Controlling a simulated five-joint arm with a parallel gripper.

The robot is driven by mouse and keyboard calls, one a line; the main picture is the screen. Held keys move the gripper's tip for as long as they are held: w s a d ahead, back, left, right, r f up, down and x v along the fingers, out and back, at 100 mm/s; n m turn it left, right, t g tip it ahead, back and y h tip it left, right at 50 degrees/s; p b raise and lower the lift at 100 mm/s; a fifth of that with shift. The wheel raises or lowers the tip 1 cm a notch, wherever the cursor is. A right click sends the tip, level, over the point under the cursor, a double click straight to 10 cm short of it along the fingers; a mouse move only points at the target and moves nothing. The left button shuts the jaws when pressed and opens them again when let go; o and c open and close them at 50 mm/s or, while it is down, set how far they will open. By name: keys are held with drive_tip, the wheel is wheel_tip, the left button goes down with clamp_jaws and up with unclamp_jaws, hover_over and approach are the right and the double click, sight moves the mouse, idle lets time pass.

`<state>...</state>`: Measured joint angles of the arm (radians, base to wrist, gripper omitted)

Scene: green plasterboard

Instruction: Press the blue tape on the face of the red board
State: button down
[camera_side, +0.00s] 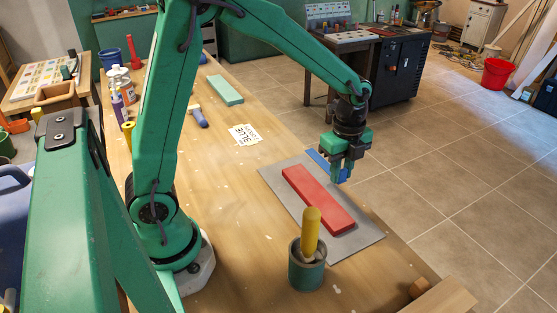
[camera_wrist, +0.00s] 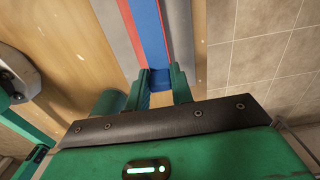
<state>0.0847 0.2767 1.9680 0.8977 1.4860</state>
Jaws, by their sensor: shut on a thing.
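The red board (camera_side: 312,197) lies flat on a grey sheet (camera_side: 282,204) on the bench; its red also shows in the wrist view (camera_wrist: 129,30). The blue tape (camera_side: 321,163) is a straight strip, seen past the board's far long edge in the side view. In the wrist view the tape (camera_wrist: 149,32) runs up from between my fingers, with red on both sides of it. My gripper (camera_side: 342,179) points down and is shut on the tape's near end, which shows between the fingers (camera_wrist: 160,88). I cannot tell whether the tape touches the board.
A dark green pot (camera_side: 306,272) with a yellow-handled tool (camera_side: 311,231) stands near the board's near end. The bench's right edge is close to the grey sheet.

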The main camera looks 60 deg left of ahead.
sight(335, 207)
drive_tip(key=shift+f, duration=0.15)
drive_tip(key=shift+f, duration=3.9)
drive_tip(key=shift+f, duration=0.15)
drive_tip(key=c, duration=1.1)
unclamp_jaws()
drive_tip(key=shift+c, duration=0.2)
wheel_tip(335, 207, up, 8)
drive_tip(key=shift+f, duration=0.2)
drive_tip(key=shift+r, duration=0.1)
